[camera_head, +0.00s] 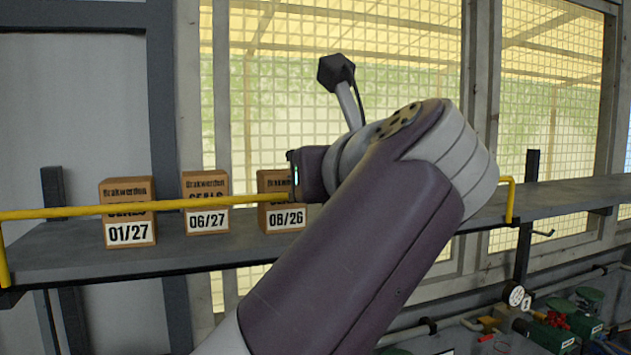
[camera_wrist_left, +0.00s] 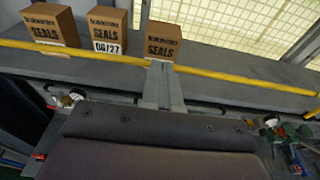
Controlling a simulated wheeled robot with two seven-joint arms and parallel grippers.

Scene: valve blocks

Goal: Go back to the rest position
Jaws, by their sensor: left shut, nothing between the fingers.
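My left arm (camera_head: 350,255) rises across the middle of the head view, in front of the shelf. Its fingers are hidden there behind the wrist. In the left wrist view my left gripper (camera_wrist_left: 162,85) is shut and empty, its grey fingers pointing toward the shelf's yellow rail. The fingertips overlap the rail in that view; I cannot tell whether they touch. My right gripper shows in neither view.
A grey shelf (camera_head: 60,258) with a yellow rail (camera_head: 60,212) bears three cardboard boxes, marked 01/27 (camera_head: 128,212), 06/27 (camera_head: 206,203) and 08/26 (camera_head: 280,217). Mesh windows stand behind. Pipes and green valve parts (camera_head: 550,338) lie below right. The shelf's right part is clear.

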